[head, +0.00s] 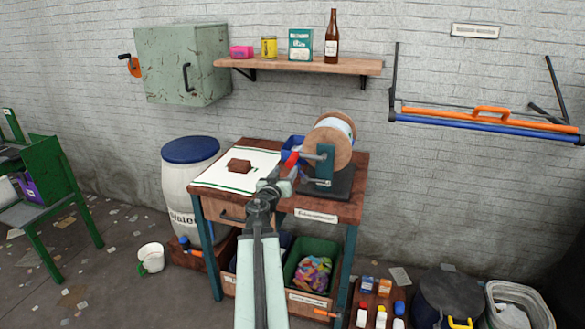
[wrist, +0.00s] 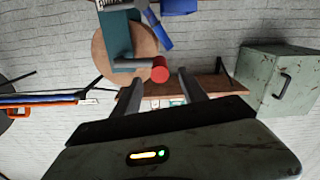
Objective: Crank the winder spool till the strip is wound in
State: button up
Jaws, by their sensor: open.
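The winder spool (head: 331,143) has round wooden flanges with pale strip wound between them and sits on a dark stand on the workbench. Its grey crank arm ends in a red handle (head: 291,159) on the left side. A white strip with green edges (head: 215,178) lies flat on the bench, with a brown block (head: 239,166) on it. My gripper (head: 283,183) is open just below the red handle. In the wrist view the red handle (wrist: 160,70) appears between and near the open fingertips (wrist: 160,79); I cannot tell whether they touch it.
A wall shelf (head: 340,65) with several items hangs above, beside a green wall cabinet (head: 180,65). A white barrel (head: 185,185) stands left of the bench. Bottles and a dark pot (head: 446,295) stand at lower right.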

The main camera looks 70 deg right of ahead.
aim_at(292, 161)
jog(key=d, duration=0.8)
jog(key=shift+w, duration=0.2)
grip_shut()
dwell(1.1)
